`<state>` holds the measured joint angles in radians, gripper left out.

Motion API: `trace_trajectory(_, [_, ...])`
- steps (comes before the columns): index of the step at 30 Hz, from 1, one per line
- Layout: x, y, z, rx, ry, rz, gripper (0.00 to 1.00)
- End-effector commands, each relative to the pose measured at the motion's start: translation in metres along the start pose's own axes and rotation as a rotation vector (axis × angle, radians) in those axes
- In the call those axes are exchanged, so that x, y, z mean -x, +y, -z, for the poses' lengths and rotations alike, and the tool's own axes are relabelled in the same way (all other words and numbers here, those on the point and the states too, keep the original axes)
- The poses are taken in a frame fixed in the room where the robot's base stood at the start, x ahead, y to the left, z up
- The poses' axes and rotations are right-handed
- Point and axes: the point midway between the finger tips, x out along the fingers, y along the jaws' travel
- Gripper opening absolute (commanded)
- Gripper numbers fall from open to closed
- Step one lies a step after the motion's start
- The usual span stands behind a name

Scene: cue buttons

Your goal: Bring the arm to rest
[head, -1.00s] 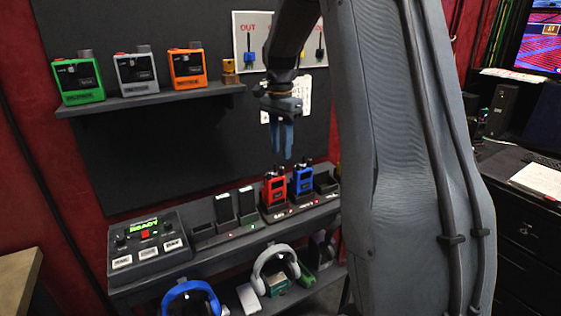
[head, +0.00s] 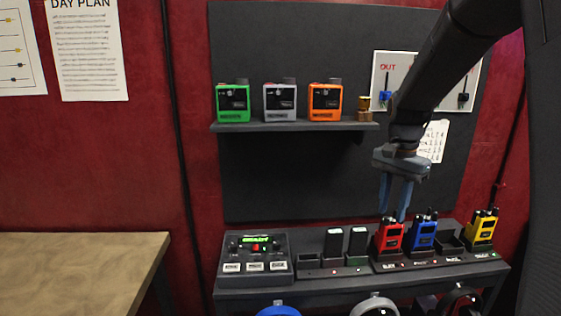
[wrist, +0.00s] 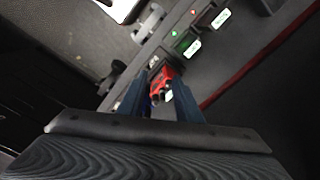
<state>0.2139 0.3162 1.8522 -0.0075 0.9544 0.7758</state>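My gripper (head: 395,212) hangs with its fingers down in the head view, in front of the dark wall panel. Its two blue fingers are apart with nothing held between them. A red radio (head: 389,237) stands in the dock row just below the fingertips. In the wrist view my gripper (wrist: 158,92) shows its fingers spread. The red radio (wrist: 164,78) shows in the gap beyond them, and I cannot tell exactly how far off it is. My arm comes down from the upper right of the head view.
A blue radio (head: 421,234) and a yellow radio (head: 481,230) stand in the docks to the right. A panel with a READY display (head: 255,240) is at left. A shelf (head: 290,126) holds green, grey and orange boxes. A wooden table (head: 75,262) stands at far left.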

Motion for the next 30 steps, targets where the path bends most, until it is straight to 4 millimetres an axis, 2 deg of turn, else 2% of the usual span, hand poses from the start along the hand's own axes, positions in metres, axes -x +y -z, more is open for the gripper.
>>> trace_trajectory(1, [-0.011, 0.006, -0.029, 0.111, 0.004, 0.006, 0.31])
trace_trajectory(6, [-0.049, 0.034, -0.109, 0.493, 0.039, 0.037, 0.31])
trace_trajectory(9, [-0.068, 0.056, -0.150, 0.687, 0.058, 0.049, 0.31])
trace_trajectory(12, [-0.082, 0.076, -0.179, 0.837, 0.076, 0.058, 0.31])
trace_trajectory(15, [-0.090, 0.088, -0.197, 0.933, 0.088, 0.063, 0.31])
trace_trajectory(18, [-0.094, 0.095, -0.205, 0.977, 0.094, 0.065, 0.31])
trace_trajectory(30, [-0.094, 0.095, -0.206, 0.979, 0.094, 0.065, 0.31])
